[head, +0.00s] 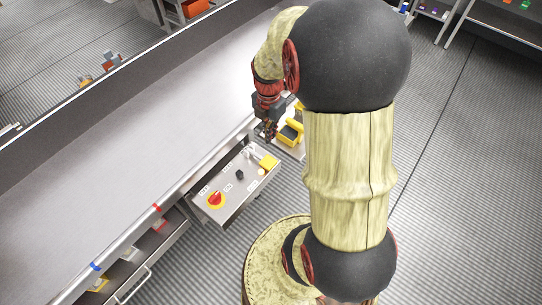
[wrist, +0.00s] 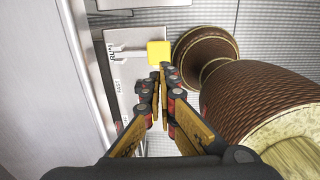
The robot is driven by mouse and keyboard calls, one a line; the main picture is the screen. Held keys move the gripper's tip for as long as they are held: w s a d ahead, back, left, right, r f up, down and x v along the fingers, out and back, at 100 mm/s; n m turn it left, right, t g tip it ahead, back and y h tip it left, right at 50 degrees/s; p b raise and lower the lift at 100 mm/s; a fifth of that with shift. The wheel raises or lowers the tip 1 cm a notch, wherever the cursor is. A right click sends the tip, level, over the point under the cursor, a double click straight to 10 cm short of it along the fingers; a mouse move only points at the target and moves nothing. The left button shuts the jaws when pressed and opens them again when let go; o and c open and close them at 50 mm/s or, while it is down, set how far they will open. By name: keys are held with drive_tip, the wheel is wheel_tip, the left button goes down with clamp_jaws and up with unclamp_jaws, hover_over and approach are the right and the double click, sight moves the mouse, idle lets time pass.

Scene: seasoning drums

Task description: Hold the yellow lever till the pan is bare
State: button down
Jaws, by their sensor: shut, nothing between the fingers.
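The yellow lever (head: 267,162) is a block-shaped handle at the far end of a grey control panel (head: 229,199). In the wrist view the yellow lever (wrist: 158,53) sits on a pale metal shaft beside a RUN label. My gripper (head: 270,134) is above the panel's far end. In the wrist view my gripper (wrist: 161,70) is shut and empty, with its fingertips just below the yellow handle in the picture. I cannot tell whether they touch it. No pan can be made out for certain.
A red-and-yellow rotary knob (head: 216,200) and a black knob (head: 239,174) stand on the panel. A yellow container (head: 290,134) with a dark inside is just beyond it. The long grey table (head: 130,165) to the left is mostly clear.

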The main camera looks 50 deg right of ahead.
sight(271, 162)
idle(0.3)
wheel_tip(271, 162, down, 14)
drive_tip(key=b, duration=0.3)
drive_tip(key=shift+b, duration=0.3)
drive_tip(key=shift+s+f, duration=0.2)
drive_tip(key=shift+f, duration=0.45)
drive_tip(key=shift+s+f, duration=0.15)
drive_tip(key=shift+f, duration=0.5)
drive_tip(key=shift+s+a, duration=0.1)
idle(0.8)
drive_tip(key=shift+r, duration=0.1)
idle(4.1)
